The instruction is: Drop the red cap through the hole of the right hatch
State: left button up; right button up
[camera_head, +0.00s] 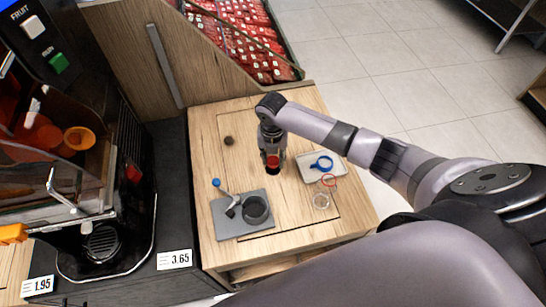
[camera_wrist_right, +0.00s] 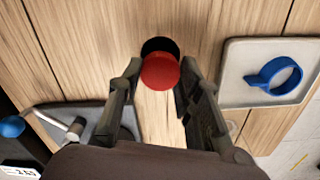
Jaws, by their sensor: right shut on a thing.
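My right gripper (camera_head: 271,150) points down over the wooden counter top and is shut on the red cap (camera_head: 272,161). In the right wrist view the round red cap (camera_wrist_right: 159,72) sits between the fingertips of my right gripper (camera_wrist_right: 158,78). A dark round patch (camera_wrist_right: 160,45), which looks like a hole in the wood, shows just past the cap, partly hidden by it. Another small dark round spot (camera_head: 229,140) lies further left on the counter. My left gripper is not in view.
Right of the gripper is a pale tray (camera_head: 309,172) with a blue strainer-like piece (camera_head: 321,163). The juicer (camera_head: 105,200) stands left.

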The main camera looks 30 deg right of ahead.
jog(key=shift+f, duration=0.2)
jog(key=shift+f, duration=0.8)
dwell(0.8)
dwell(0.5)
dwell(0.4)
jog(key=o, duration=0.8)
jog(key=shift+o, duration=0.5)
jog(key=shift+o, duration=1.2)
